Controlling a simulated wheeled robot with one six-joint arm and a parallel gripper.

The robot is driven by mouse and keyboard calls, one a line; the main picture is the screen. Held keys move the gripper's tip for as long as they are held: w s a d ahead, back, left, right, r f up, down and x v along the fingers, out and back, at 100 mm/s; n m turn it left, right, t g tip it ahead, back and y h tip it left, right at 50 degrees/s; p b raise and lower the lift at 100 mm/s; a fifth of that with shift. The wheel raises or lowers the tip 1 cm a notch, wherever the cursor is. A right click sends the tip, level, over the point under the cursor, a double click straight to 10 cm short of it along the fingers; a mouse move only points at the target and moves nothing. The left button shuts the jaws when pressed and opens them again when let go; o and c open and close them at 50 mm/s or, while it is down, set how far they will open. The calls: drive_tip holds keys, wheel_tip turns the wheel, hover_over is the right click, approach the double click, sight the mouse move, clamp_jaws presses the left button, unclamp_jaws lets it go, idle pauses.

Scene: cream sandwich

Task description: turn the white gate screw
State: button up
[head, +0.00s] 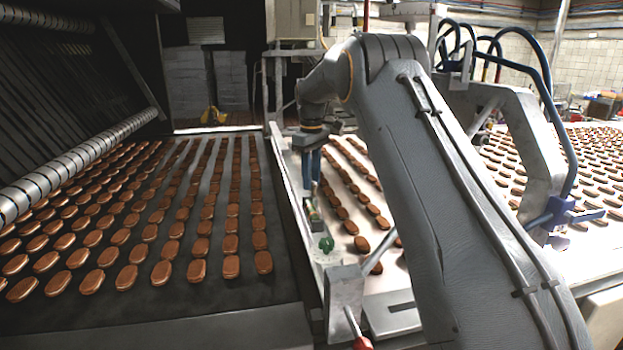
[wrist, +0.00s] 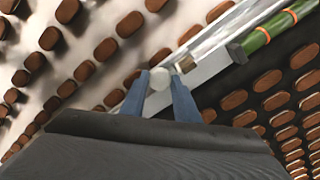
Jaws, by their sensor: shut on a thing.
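The white gate screw (wrist: 158,79) shows in the wrist view as a small pale faceted head between the two blue fingers of my gripper (wrist: 158,90). My gripper is shut on it, one finger on each side. In the head view my gripper (head: 311,168) points down over the rail between the dark belt and the white belt. The screw cannot be made out there. The lower part of the screw is hard to tell in the wrist view.
A dark belt (head: 150,280) with rows of brown biscuits lies left, and a pale belt (head: 400,290) with more lies right.

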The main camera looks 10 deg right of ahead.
drive_tip(key=shift+r+n, duration=0.2)
drive_tip(key=shift+n, duration=0.1)
drive_tip(key=shift+w, duration=0.1)
drive_tip(key=o, duration=1)
drive_tip(key=shift+f, duration=0.1)
drive_tip(key=shift+o, duration=0.2)
drive_tip(key=shift+r+b, duration=1)
drive_tip(key=shift+r, duration=2.9)
